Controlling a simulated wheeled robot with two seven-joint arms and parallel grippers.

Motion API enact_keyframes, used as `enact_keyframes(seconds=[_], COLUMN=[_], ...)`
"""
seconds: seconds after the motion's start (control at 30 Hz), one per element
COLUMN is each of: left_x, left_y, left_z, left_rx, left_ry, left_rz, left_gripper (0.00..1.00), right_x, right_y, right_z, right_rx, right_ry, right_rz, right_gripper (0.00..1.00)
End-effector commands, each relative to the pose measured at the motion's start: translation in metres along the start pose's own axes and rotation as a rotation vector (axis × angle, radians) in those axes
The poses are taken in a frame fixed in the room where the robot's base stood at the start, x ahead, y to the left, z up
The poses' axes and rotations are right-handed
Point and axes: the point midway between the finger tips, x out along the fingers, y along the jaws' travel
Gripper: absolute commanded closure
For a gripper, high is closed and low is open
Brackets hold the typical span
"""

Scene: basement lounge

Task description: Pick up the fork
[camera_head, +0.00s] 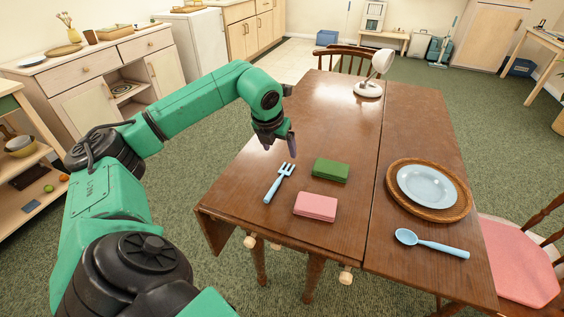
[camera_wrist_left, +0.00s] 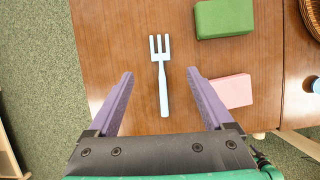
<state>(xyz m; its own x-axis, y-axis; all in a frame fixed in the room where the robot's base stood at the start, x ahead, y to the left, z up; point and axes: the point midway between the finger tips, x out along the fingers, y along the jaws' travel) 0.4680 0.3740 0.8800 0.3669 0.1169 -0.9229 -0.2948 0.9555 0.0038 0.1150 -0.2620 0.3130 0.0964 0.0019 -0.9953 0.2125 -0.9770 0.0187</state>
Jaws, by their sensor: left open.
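The light blue fork (camera_head: 279,183) lies on the brown wooden table near its left edge. In the left wrist view the fork (camera_wrist_left: 161,75) lies flat with its tines pointing up the picture. My left gripper (camera_head: 279,146) is above the table, just beyond the fork's tines in the head view. In the left wrist view its two purple fingers (camera_wrist_left: 160,88) are spread wide, and the fork appears between them. Nothing is held. My right gripper is not in view.
A green block (camera_head: 331,170) and a pink block (camera_head: 315,206) lie right of the fork. A plate (camera_head: 427,187) on a woven tray (camera_head: 459,210), a blue spoon (camera_head: 432,243) and a white lamp (camera_head: 369,88) are farther right. A pink-seated chair (camera_head: 515,262) stands at the right.

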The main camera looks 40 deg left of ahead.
Motion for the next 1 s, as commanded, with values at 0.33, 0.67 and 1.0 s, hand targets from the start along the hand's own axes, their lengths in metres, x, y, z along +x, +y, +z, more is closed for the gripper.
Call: enact_keyframes(seconds=[0.33,0.67,1.0], left_x=[0.067,0.114,0.113], left_y=[-0.001,0.0,0.0], left_z=[0.0,0.001,0.001], left_rx=[0.002,0.004,0.005], left_ry=[0.003,0.001,0.001], left_rz=[-0.004,-0.005,-0.005], left_gripper=[0.15,0.15,0.92], right_x=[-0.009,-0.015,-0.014], right_y=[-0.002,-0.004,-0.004], right_z=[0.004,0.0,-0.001], right_rx=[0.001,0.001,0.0], right_ry=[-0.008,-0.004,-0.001], right_rz=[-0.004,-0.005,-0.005], right_gripper=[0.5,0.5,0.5])
